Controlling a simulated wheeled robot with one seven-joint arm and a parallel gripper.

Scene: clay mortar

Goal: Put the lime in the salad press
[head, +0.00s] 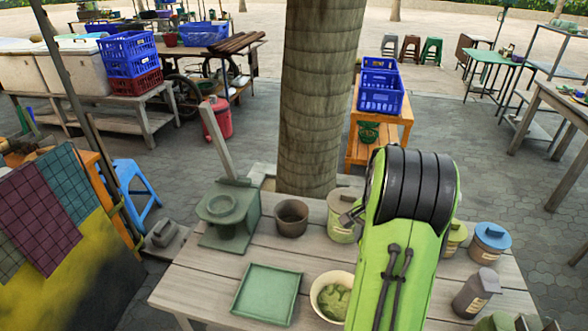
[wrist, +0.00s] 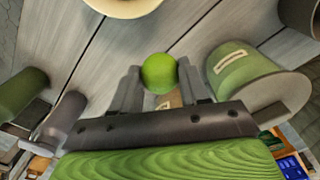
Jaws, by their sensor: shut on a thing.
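My gripper (wrist: 160,85) is shut on a round bright green lime (wrist: 159,73), which shows between the two grey fingers in the wrist view. In the head view, only a grey part of my gripper shows at the left edge of my green arm, and the lime is hidden. The gripper is above the table's right-middle part, beside a labelled green jar (head: 342,218). A brown clay pot (head: 291,217), open at the top, stands left of that jar. I cannot tell for sure whether this pot is the salad press.
A plank table (head: 196,283) holds a green stove-like block (head: 229,212), a flat green tray (head: 267,294) and a cream bowl (head: 318,284) with green contents. A blue-lidded jar (head: 490,242) and a grey jar (head: 476,292) stand right of my arm. A tree trunk (head: 318,100) rises behind.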

